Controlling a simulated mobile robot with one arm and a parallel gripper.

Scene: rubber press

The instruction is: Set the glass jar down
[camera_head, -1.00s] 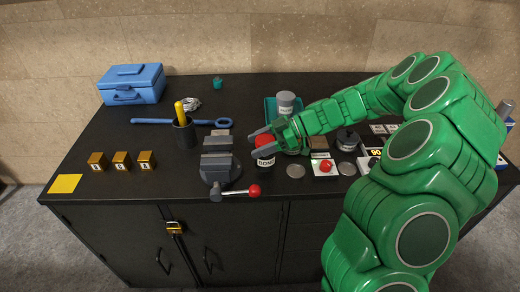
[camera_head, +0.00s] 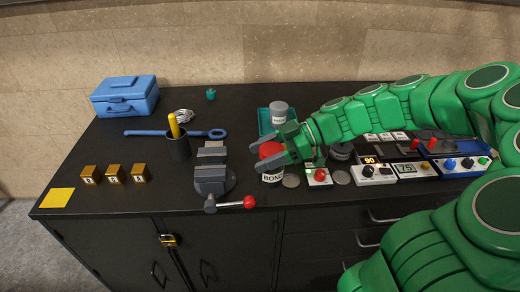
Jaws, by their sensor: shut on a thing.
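A jar with a red lid and a white label reading BOND (camera_head: 273,178) is between the fingers of my gripper (camera_head: 268,154), near the bench's front edge. My gripper is shut on it, with the fingers across the lid and upper part. The jar looks upright, right of the grey vise (camera_head: 213,177) and just left of a flat grey disc (camera_head: 291,181). I cannot tell whether its base touches the black bench top (camera_head: 110,150). The fingers hide part of the lid and the jar's upper side.
A teal tray (camera_head: 264,122) with a grey labelled canister (camera_head: 279,112) stands behind. A red-button box (camera_head: 319,177) and several control boxes (camera_head: 412,171) lie to the right. The vise's red-knobbed handle (camera_head: 249,201) sticks out at the front. The left bench has clear room around the brass blocks (camera_head: 115,173).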

